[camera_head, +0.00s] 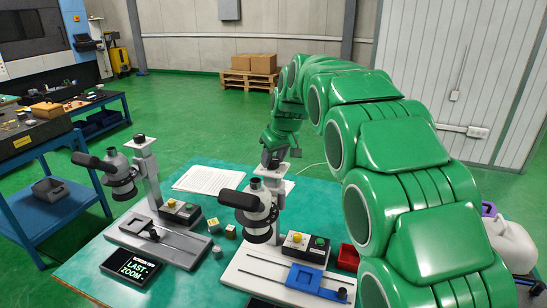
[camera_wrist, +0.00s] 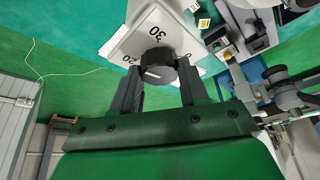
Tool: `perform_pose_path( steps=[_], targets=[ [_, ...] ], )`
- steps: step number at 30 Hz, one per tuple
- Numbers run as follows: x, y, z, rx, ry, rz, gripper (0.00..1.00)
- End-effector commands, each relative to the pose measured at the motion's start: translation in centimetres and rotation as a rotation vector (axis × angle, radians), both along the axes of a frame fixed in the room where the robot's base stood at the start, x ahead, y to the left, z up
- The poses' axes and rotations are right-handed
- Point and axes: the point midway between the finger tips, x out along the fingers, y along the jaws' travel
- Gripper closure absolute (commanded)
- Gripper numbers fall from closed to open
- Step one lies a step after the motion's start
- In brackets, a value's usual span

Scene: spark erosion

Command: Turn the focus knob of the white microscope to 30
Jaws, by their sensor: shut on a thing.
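The white microscope (camera_head: 262,212) stands on a pale base (camera_head: 240,278) with a black eyepiece pointing left. In the wrist view a black round focus knob (camera_wrist: 157,62) sits before a white dial plate (camera_wrist: 140,42) printed with 30 and 20, seen upside down. A pale mark shows on the knob's face, but I cannot tell its exact reading. My gripper (camera_wrist: 158,78) is shut on the knob, with one dark finger on each side.
A grey microscope (camera_head: 122,178) stands left on the same teal table (camera_head: 80,270). A black sign (camera_head: 138,266) reading "LAST: ZOOM", small blocks (camera_head: 230,232), white paper (camera_head: 205,180), a blue slide stage (camera_head: 305,278) and a red bin (camera_head: 348,258) are nearby. My arm covers the right side.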

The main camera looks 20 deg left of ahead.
Motion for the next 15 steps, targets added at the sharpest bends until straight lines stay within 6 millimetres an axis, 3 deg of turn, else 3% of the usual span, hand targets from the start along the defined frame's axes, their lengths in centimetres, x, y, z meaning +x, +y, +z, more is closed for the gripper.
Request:
perform_pose_path(
  steps=[8, 15],
  targets=[
    [-0.08, 0.01, 0.01, -0.003, -0.001, -0.075, 0.86],
    [-0.09, 0.02, -0.02, -0.004, -0.002, -0.250, 0.86]
  ],
)
